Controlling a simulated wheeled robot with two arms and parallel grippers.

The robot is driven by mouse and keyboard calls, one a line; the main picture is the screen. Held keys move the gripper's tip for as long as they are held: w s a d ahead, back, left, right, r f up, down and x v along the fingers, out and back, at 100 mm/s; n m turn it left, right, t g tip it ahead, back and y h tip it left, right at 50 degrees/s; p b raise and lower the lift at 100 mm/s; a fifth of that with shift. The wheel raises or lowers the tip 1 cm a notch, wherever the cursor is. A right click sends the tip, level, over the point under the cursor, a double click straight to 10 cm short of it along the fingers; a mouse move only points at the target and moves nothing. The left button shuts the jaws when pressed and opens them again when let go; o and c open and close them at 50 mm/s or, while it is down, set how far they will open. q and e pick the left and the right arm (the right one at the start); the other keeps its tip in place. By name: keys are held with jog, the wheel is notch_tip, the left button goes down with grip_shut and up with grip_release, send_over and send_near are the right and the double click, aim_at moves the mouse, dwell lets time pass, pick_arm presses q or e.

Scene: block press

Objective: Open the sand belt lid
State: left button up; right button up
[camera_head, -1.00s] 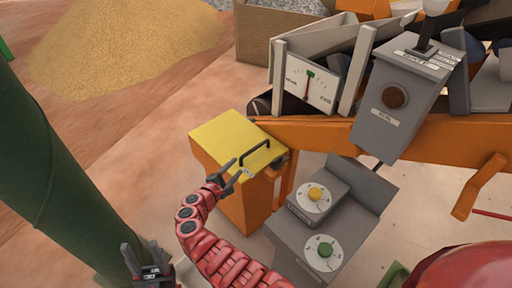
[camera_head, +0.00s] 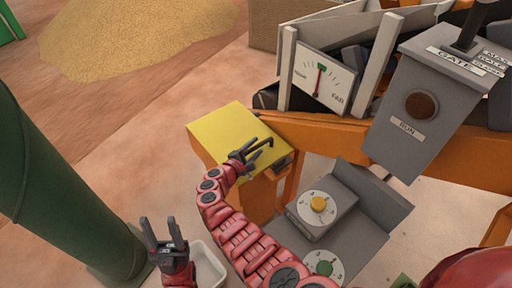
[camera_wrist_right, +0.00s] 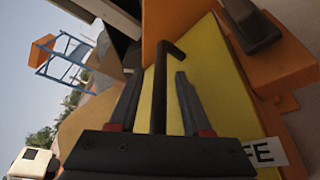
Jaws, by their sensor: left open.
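The sand belt lid (camera_head: 216,131) is a yellow cover on an orange box, and it lies closed. A black bar handle (camera_head: 265,148) stands on its right part, and the handle also shows in the right wrist view (camera_wrist_right: 161,85). My right gripper (camera_head: 251,155) is at the handle. In the right wrist view its two fingers (camera_wrist_right: 157,98) are apart, with the handle between them and gaps on both sides. My left gripper (camera_head: 160,230) is open and empty, low at the left, away from the lid.
A grey lever box (camera_head: 425,100) and a dial gauge (camera_head: 322,80) are behind. A green post (camera_head: 60,190) stands left. A white container (camera_head: 209,265) is beside my left gripper.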

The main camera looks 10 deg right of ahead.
grip_shut()
dwell(1.2)
